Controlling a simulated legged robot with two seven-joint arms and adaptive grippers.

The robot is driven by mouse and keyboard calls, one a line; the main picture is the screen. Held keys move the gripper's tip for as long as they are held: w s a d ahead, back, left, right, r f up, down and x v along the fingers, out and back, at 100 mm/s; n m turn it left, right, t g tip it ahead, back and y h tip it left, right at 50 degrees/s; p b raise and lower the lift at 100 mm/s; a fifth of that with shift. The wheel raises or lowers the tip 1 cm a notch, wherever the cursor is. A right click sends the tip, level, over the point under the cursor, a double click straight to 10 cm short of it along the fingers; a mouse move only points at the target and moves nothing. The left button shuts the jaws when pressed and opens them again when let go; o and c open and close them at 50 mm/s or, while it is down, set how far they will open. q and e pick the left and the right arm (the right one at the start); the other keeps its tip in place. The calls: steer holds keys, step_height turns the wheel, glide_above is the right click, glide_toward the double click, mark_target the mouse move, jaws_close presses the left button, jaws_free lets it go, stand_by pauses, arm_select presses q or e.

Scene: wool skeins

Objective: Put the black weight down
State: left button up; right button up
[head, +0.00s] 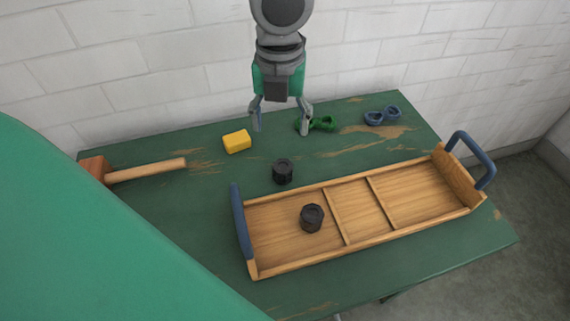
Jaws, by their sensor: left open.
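Two dark, weight-like pieces are in the head view. One black weight (283,171) stands on the green table just behind the tray. Another black weight (312,217) sits in the left compartment of the wooden tray (335,218). I cannot tell which one the task names. My left gripper (281,125) points down over the back part of the table, with its fingers apart and nothing between them. It appears behind the nearer-to-wall weight in the picture and apart from both weights. My right gripper does not show.
A yellow block (237,141) lies left of the gripper. A green skein (322,124) lies close by its right finger, a blue skein (382,117) farther right. A wooden mallet (145,170) lies at left. The tray has blue handles and three compartments; the middle and right ones are empty.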

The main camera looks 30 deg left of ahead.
mark_target(283, 165)
arm_select(q)
step_height(283, 165, down, 8)
steer(key=b, duration=0.3)
steer(key=shift+d+r, duration=0.15)
step_height(283, 165, down, 5)
steer(key=b, duration=0.3)
steer(key=shift+s+d, duration=0.1)
jaws_close()
